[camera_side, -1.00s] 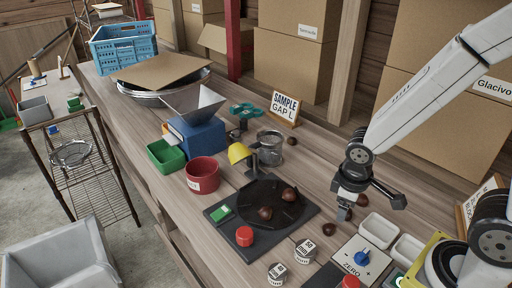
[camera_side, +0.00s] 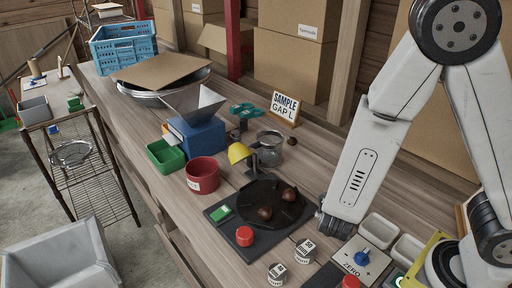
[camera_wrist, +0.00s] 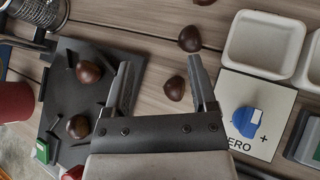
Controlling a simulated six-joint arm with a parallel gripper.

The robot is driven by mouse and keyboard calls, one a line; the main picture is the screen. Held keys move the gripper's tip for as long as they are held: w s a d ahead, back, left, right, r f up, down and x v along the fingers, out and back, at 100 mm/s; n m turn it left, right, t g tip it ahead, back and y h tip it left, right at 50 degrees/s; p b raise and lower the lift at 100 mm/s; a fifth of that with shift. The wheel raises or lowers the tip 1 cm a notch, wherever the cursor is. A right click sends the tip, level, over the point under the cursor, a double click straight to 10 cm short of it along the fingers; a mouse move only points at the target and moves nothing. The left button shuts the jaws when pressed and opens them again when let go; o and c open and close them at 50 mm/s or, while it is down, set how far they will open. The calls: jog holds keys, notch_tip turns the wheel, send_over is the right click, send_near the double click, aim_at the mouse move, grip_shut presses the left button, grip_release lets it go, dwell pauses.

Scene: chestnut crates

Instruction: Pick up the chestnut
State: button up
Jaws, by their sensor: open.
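In the wrist view my gripper (camera_wrist: 160,78) is open and empty. A dark brown chestnut (camera_wrist: 174,88) lies on the wooden bench, seen between the fingers and nearer the right one; I cannot tell the height gap. Another chestnut (camera_wrist: 190,38) lies on the bench beyond the fingertips. Two chestnuts, (camera_wrist: 88,71) and (camera_wrist: 78,127), lie on the black plate (camera_wrist: 60,100) to the left. In the side view these two chestnuts, (camera_side: 289,194) and (camera_side: 264,213), sit on the round black disc. One more chestnut (camera_side: 292,141) lies near the sample sign.
White trays (camera_wrist: 262,43) and the ZERO panel with a blue knob (camera_wrist: 246,121) stand right of the fingers.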

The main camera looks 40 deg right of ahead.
aim_at(269, 215)
jog(key=w+a+n+t+y, duration=0.1)
jog(key=a+n, duration=0.1)
jog(key=w+a+n+t, duration=0.1)
jog(key=a+n+t, duration=0.1)
jog(key=w+a+f+n+t+y, duration=0.1)
jog(key=a+n+t, duration=0.1)
jog(key=n, duration=0.1)
jog(key=shift+w+a+y, duration=0.2)
jog(key=shift+y, duration=0.1)
jog(key=a+n+t+y, duration=0.1)
jog(key=a, duration=0.1)
jog(key=a+n+t+y, duration=0.1)
jog(key=a+n, duration=0.1)
jog(key=a+f+n+t+y, duration=0.1)
jog(key=a+n+y, duration=0.1)
jog(key=shift+w+a+f, duration=0.1)
jog(key=shift+w+a, duration=0.05)
jog(key=shift+w, duration=0.1)
jog(key=shift+w, duration=0.1)
jog(key=shift+x, duration=1.2)
jog(key=shift+w, duration=0.1)
jog(key=shift+x, duration=2.5)
jog(key=shift+a, duration=0.15)
